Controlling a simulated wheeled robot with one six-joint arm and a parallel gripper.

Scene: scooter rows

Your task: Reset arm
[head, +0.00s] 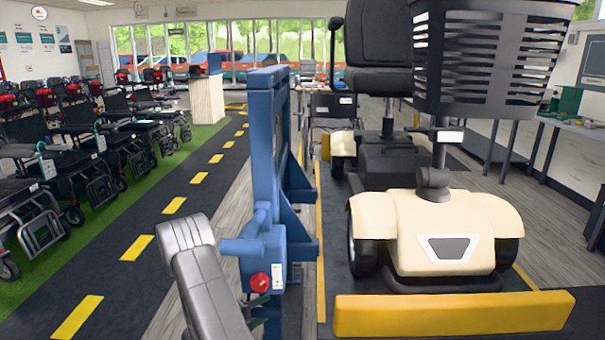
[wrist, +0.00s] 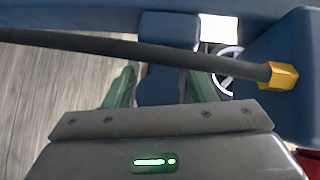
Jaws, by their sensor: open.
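My gripper (wrist: 163,86) shows in the wrist view as two green fingers spread apart, with nothing seen held between them. A blue metal part lies behind and between the fingers. In the head view my grey arm reaches up from the bottom centre, close beside the blue lift frame (head: 264,130). The fingers are mostly hidden there. A red knob (head: 260,282) sits on the frame's blue lower housing, just right of my arm. I cannot tell whether the gripper touches the frame.
A black hose (wrist: 130,47) with a brass fitting (wrist: 279,75) crosses close above my gripper. A cream scooter (head: 440,225) stands on a platform behind a yellow ramp edge (head: 450,312). Several wheelchairs (head: 60,160) line the left. The dark lane (head: 150,240) with yellow dashes is clear.

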